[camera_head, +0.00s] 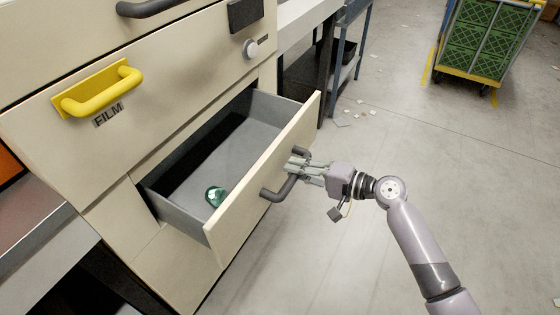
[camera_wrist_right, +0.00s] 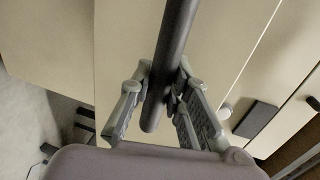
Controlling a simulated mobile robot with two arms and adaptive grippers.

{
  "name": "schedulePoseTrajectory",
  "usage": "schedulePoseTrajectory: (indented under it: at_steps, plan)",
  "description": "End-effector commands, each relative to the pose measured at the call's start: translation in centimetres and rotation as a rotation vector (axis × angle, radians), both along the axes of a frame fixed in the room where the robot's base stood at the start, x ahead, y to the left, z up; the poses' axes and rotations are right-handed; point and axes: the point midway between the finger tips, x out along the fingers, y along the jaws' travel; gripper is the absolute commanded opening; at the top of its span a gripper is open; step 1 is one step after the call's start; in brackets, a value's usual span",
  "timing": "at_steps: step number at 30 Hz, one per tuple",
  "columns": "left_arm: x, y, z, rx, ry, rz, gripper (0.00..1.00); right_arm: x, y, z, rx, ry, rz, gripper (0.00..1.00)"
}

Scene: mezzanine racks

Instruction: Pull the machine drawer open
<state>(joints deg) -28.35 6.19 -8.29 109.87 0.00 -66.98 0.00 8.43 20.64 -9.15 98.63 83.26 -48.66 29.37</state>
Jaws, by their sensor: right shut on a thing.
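The machine drawer (camera_head: 262,181) stands pulled well out from the beige machine front in the head view. Its grey inside shows, with a small green object (camera_head: 215,196) on the floor near the front. My right gripper (camera_head: 294,168) is shut on the dark bar handle (camera_head: 273,193) on the drawer's front. In the right wrist view the handle (camera_wrist_right: 172,58) runs between the two fingers of the gripper (camera_wrist_right: 162,92). My left gripper is not in view.
A yellow handle (camera_head: 101,92) marked FILM sits on the panel above the drawer, with a grey knob (camera_head: 251,48) to its right. A cart with green crates (camera_head: 486,38) stands at the back right. Paper scraps (camera_head: 343,122) lie on the floor. Floor to the right is mostly clear.

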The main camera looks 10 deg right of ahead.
Motion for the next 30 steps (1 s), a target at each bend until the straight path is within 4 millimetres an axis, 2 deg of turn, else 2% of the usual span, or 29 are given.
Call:
schedulePoseTrajectory:
  at_steps: [3, 9, 24, 25, 30]
  plan:
    - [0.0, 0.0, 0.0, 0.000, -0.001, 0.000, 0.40, -1.2, -1.6, -0.2, -0.002, 0.002, 0.000, 0.00]
    - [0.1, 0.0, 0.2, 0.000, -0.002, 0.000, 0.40, -2.2, -3.0, -0.1, 0.000, 0.001, 0.000, 0.00]
    - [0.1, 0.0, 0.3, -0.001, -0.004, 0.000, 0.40, -2.5, -3.5, -0.1, -0.001, 0.001, 0.000, 0.00]
    - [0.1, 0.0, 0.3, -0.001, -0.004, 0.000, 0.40, -2.5, -3.5, -0.1, -0.001, 0.001, 0.000, 0.19]
    - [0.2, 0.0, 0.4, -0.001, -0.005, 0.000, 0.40, -2.5, -3.5, 0.0, 0.000, 0.000, 0.000, 0.30]
